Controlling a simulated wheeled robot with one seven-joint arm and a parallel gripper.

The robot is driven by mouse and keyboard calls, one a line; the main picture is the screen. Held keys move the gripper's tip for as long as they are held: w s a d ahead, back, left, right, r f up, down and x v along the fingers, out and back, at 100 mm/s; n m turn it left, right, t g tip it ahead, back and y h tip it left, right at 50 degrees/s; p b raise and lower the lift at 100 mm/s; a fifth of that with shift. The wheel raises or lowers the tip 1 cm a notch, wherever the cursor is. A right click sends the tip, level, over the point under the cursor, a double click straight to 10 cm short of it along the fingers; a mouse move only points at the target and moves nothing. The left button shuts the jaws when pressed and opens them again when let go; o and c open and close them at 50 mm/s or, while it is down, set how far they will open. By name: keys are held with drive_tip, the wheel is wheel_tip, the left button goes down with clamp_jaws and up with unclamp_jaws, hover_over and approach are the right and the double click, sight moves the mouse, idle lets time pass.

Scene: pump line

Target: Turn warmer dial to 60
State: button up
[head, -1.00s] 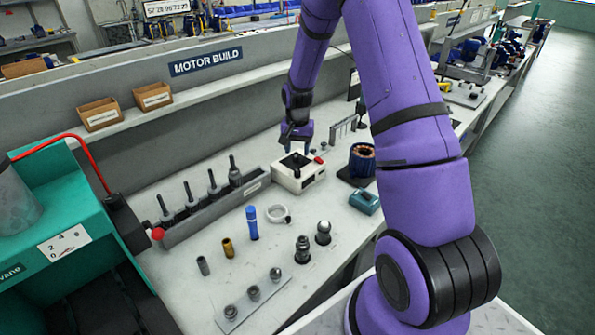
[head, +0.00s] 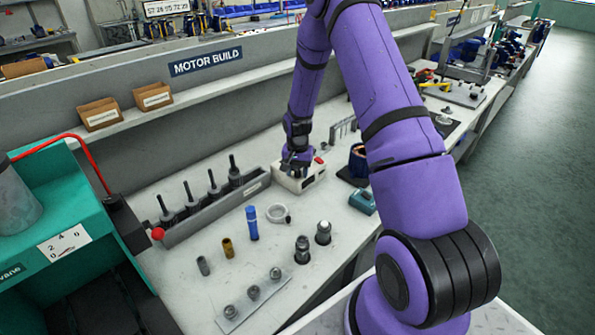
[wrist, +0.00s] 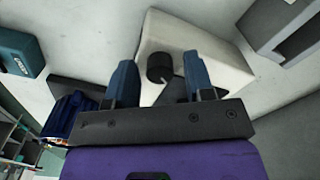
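The warmer is a white box (head: 310,180) on the bench, below and around my gripper in the head view. In the wrist view the white box (wrist: 215,62) fills the middle. Its black round dial (wrist: 160,67) carries a light pointer mark; I cannot read its setting. My gripper (wrist: 160,82) is open, its two blue fingers apart with the dial between them in the picture. I cannot tell whether the fingers touch the dial. In the head view my gripper (head: 296,170) hides the dial. A red part (head: 319,160) shows on top of the box.
A grey rack (head: 215,208) with several black-handled tools stands left of the box. A blue-black motor part (head: 357,160) and a teal box (head: 362,201) lie to its right.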

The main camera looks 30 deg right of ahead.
drive_tip(key=c, duration=0.7)
drive_tip(key=shift+c, duration=0.2)
drive_tip(key=shift+n, duration=0.4)
drive_tip(key=n, duration=1.3)
drive_tip(key=o, duration=0.9)
drive_tip(key=shift+o, duration=0.2)
